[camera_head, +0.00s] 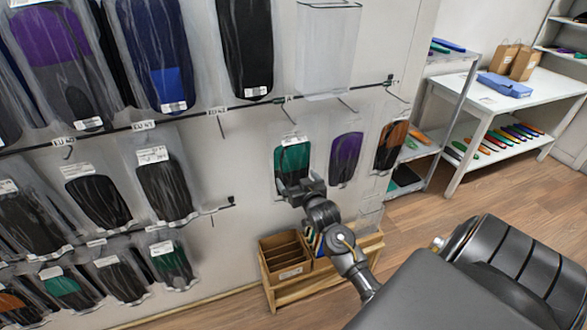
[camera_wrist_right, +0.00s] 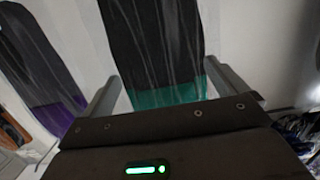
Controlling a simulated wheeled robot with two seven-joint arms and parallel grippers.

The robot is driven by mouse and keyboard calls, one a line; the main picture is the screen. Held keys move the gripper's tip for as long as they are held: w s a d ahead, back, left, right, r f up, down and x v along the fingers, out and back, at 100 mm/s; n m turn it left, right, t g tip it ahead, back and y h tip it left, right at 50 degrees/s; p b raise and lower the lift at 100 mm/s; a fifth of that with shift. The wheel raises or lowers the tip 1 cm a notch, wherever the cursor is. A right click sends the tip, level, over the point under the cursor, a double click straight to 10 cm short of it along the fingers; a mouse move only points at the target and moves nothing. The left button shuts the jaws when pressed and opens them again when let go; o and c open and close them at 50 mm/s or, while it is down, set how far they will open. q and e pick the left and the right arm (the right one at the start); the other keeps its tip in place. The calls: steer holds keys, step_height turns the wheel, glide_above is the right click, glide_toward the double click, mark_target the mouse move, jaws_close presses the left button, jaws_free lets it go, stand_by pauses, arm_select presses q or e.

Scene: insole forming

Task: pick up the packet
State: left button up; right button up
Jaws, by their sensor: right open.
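A clear packet with a green-and-black insole (camera_head: 292,158) hangs on the wall in the head view. My right gripper (camera_head: 300,187) is in front of its lower part and hides some of it. In the right wrist view the packet (camera_wrist_right: 155,50) shows black with a green lower end, between the two fingers of my right gripper (camera_wrist_right: 165,85). The fingers are spread apart, one on each side of the packet. Whether they touch it cannot be told. My left gripper is not in view.
A purple packet (camera_head: 346,150) and an orange-and-black packet (camera_head: 390,145) hang to the right. Several packets hang on rails at the left. A wooden stand with a cardboard box (camera_head: 285,257) is below my right arm. A white table (camera_head: 505,95) stands at the back right.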

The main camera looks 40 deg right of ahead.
steer(key=shift+w+d+f, duration=0.1)
steer(key=shift+w+d, duration=0.15)
steer(key=shift+w, duration=0.25)
steer(key=c, duration=1.1)
